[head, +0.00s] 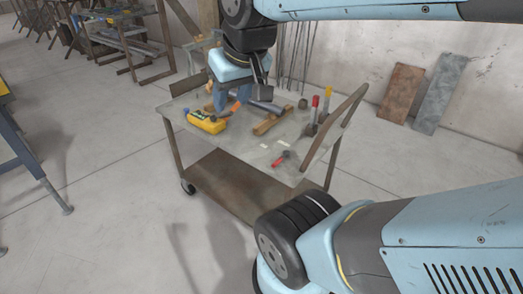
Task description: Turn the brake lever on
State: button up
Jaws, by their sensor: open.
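A wheeled cart (230,185) with a grey top stands in the middle of the head view. Two upright levers stand close together at its right side, one with a red grip (315,101) and one with a yellow grip (328,92). A third, red-gripped lever or handle (280,162) lies low near the front edge. I cannot tell which is the brake lever. My gripper (262,92) is open and hangs above the back of the cart, left of the upright levers and apart from them. My wrist hides part of the cart's back.
On the cart top are a yellow tool (206,121), an orange-tipped piece (235,107) and a brown wooden block (268,124). The cart's raised handle (333,128) borders the right side. Panels (402,92) lean on the wall. Open floor lies left of the cart.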

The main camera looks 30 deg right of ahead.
aim_at(286, 154)
jog(key=z, duration=0.1)
jog(key=k, duration=0.9)
jog(key=z, duration=0.55)
jog(key=i, duration=1)
jog(key=u, duration=0.05)
